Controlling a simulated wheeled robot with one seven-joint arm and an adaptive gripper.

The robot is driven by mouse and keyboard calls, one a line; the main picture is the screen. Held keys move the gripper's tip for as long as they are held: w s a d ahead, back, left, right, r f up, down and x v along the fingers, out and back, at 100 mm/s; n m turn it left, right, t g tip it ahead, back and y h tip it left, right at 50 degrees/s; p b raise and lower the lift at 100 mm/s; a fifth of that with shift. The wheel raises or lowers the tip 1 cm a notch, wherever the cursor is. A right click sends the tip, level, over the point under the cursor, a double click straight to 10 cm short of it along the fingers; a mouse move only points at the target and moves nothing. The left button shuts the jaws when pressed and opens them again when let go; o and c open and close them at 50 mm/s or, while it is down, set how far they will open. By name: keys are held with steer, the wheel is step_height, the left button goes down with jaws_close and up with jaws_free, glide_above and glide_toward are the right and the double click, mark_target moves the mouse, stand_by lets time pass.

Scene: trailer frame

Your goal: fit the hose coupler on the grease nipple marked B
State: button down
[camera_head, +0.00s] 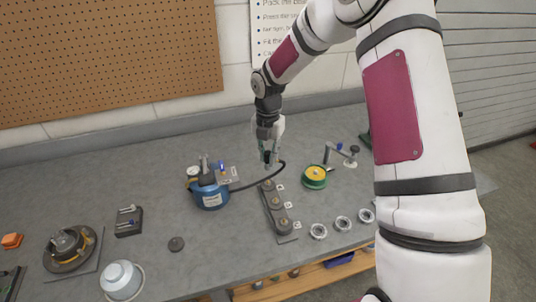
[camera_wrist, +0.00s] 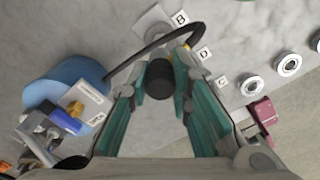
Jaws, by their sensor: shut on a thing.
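My gripper (camera_head: 268,158) is shut on the hose coupler, a black cylinder (camera_wrist: 159,80) between its teal fingers in the wrist view. The black hose (camera_wrist: 133,62) curves from the coupler to the blue grease pump (camera_head: 211,196) on the left. The gripper hangs pointing down over the far end of the grey nipple rail (camera_head: 276,207). In the wrist view, label B (camera_wrist: 180,18) shows beyond the fingertips, with label D (camera_wrist: 205,53) and label C (camera_wrist: 222,80) to the right. The nipple at B is hidden behind the coupler and fingers; I cannot tell whether they touch.
A green and yellow round tin (camera_head: 314,177) and a small metal stand (camera_head: 342,154) are right of the rail. Several metal rings (camera_head: 343,223) lie near the front edge. A dark block (camera_head: 129,221) and a round hub (camera_head: 69,247) are at left. The bench between pump and rail is mostly clear.

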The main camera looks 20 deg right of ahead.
steer(key=shift+f+b, duration=0.45)
steer(key=shift+f, duration=2)
steer(key=shift+f+b, duration=0.55)
steer(key=shift+f, duration=0.4)
stand_by(1.3)
steer(key=c, duration=1.4)
jaws_free()
steer(key=shift+o, duration=0.4)
steer(key=o, duration=0.3)
steer(key=shift+o, duration=0.2)
steer(key=shift+r, duration=0.1)
steer(key=shift+r+p, duration=0.75)
steer(key=shift+r, duration=2.7)
